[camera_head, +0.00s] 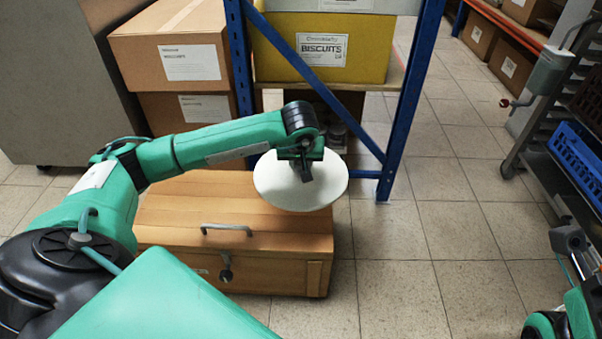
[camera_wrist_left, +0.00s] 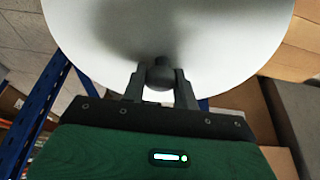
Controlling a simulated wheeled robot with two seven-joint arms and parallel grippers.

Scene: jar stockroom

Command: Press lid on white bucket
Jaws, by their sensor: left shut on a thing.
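A round white lid (camera_head: 300,192) hangs in the head view over the right end of a wooden chest. My left gripper (camera_head: 305,172) is shut on the lid's dark knob (camera_wrist_left: 161,74). In the left wrist view the lid (camera_wrist_left: 230,45) fills the top, with the two fingers on either side of the knob. No white bucket can be made out in either view. Part of my right arm shows at the right edge of the head view, but its gripper fingers cannot be made out.
The wooden chest (camera_head: 180,208) has a metal handle (camera_head: 226,229) and a latch. Behind it stands a blue-framed shelf (camera_head: 405,95) with a yellow biscuits box (camera_head: 360,45). Cardboard boxes (camera_head: 168,50) are stacked at left.

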